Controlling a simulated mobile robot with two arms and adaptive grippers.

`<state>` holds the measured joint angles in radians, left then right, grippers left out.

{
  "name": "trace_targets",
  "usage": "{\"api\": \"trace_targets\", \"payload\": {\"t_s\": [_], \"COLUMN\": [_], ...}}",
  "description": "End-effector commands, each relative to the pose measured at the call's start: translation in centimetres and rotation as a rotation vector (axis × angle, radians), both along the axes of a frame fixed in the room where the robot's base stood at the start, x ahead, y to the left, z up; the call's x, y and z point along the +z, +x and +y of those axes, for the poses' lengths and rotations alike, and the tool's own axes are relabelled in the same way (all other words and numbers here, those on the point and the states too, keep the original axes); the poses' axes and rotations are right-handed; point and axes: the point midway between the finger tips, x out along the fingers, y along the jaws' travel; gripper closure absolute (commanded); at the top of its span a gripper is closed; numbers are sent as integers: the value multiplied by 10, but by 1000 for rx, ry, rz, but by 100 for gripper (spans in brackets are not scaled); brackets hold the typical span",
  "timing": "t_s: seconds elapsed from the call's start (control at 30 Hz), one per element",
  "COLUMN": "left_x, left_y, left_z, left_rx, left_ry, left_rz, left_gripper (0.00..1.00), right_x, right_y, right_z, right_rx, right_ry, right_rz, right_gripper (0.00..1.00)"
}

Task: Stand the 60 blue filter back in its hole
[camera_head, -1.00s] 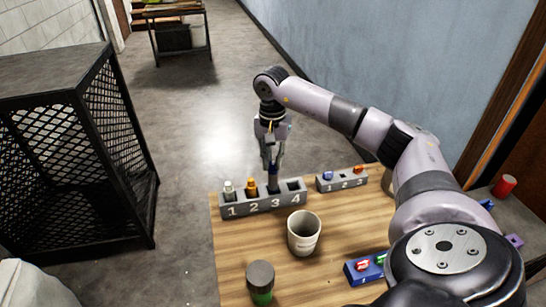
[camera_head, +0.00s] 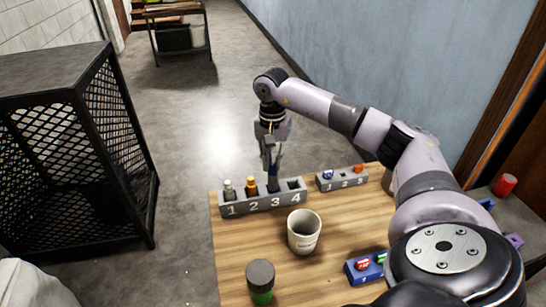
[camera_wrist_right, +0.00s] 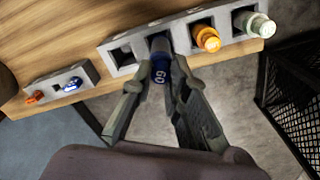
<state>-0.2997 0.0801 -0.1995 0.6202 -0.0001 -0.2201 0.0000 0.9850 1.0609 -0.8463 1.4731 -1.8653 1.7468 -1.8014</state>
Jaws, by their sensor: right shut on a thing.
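The grey block (camera_head: 262,201) with holes numbered 1 to 4 stands at the table's far left edge. My right gripper (camera_head: 272,181) points down over hole 3. In the right wrist view its fingers (camera_wrist_right: 160,76) are shut around the blue filter (camera_wrist_right: 160,68), which bears a "60" mark. The filter's lower part is at hole 3 and looks inside it; its depth is hidden. An orange filter (camera_wrist_right: 207,38) stands in hole 2 and a pale filter (camera_wrist_right: 258,26) in hole 1. Hole 4 (camera_wrist_right: 124,56) is empty. My left gripper is not in view.
A smaller grey block (camera_head: 341,181) numbered 1 to 3 holds a blue and an orange piece. A white cup (camera_head: 303,232), a dark-capped green jar (camera_head: 260,282) and a blue tray (camera_head: 366,268) stand nearer. A black mesh cabinet (camera_head: 85,150) stands left of the table.

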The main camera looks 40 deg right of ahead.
Motion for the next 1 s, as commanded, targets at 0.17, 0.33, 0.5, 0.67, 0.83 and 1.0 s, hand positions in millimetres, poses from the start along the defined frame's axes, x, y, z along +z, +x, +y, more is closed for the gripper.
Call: {"api": "trace_targets", "payload": {"t_s": [0.17, 0.33, 0.5, 0.67, 0.83, 1.0], "left_x": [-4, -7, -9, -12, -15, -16], "left_y": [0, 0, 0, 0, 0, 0], "left_z": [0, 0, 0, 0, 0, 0], "left_rx": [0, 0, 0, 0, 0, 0], "left_ry": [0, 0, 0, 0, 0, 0], "left_rz": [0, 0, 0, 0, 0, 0], "left_gripper": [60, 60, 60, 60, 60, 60], "right_x": [-6, -10, -14, -18, -23, -25], "right_y": [0, 0, 0, 0, 0, 0], "right_z": [0, 0, 0, 0, 0, 0], "right_rx": [-1, -1, -1, -1, 0, -1], "right_ry": [0, 0, 0, 0, 0, 0], "right_rz": [0, 0, 0, 0, 0, 0], "right_gripper": [100, 100, 100, 100, 100, 100]}}
